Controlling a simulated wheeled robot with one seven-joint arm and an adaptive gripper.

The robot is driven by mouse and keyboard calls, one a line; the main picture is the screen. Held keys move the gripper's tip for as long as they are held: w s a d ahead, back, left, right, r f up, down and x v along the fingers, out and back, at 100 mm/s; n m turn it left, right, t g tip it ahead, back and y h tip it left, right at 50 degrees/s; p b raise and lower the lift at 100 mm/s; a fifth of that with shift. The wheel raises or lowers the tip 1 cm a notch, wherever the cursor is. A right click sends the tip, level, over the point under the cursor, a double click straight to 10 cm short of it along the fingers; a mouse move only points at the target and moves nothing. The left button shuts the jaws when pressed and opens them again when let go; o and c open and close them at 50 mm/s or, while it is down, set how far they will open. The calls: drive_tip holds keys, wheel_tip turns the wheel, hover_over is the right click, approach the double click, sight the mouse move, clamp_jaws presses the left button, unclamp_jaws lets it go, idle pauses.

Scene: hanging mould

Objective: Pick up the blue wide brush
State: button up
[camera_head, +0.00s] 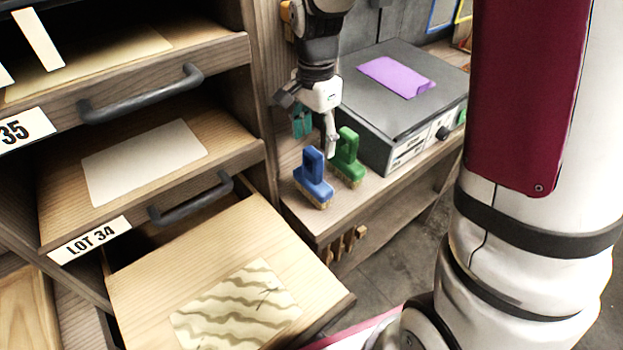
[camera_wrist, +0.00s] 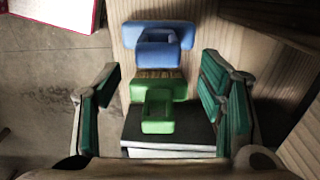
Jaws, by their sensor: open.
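The blue wide brush (camera_head: 313,178) stands upright, bristles down, on the wooden shelf near its front edge. In the wrist view the blue brush (camera_wrist: 160,70) lies ahead of my gripper. A green brush (camera_head: 348,158) stands just to its right, and in the wrist view the green brush (camera_wrist: 157,118) is nearer to me. My gripper (camera_head: 316,130) is open and empty, above and behind the brushes. In the wrist view its green-padded fingers (camera_wrist: 157,95) are spread, one on each side of the green brush. No contact with either brush shows.
A dark box (camera_head: 400,85) with a purple sheet (camera_head: 396,76) on top stands right of the brushes. Wooden drawers fill the left; the lowest drawer (camera_head: 150,275) is pulled out and holds a wavy-patterned sheet (camera_head: 235,310). Drawer handles (camera_head: 190,197) protrude. The floor is open below the shelf.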

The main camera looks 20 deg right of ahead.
sight(315, 149)
wheel_tip(315, 149, down, 4)
drive_tip(key=shift+r, duration=0.25)
drive_tip(key=shift+s+a+f, duration=0.15)
drive_tip(key=shift+a+f, duration=0.05)
drive_tip(key=shift+f, duration=1.2)
drive_tip(key=shift+s+a+f, duration=0.1)
drive_tip(key=shift+a+f, duration=0.05)
drive_tip(key=shift+f, duration=1.2)
drive_tip(key=c, duration=1.4)
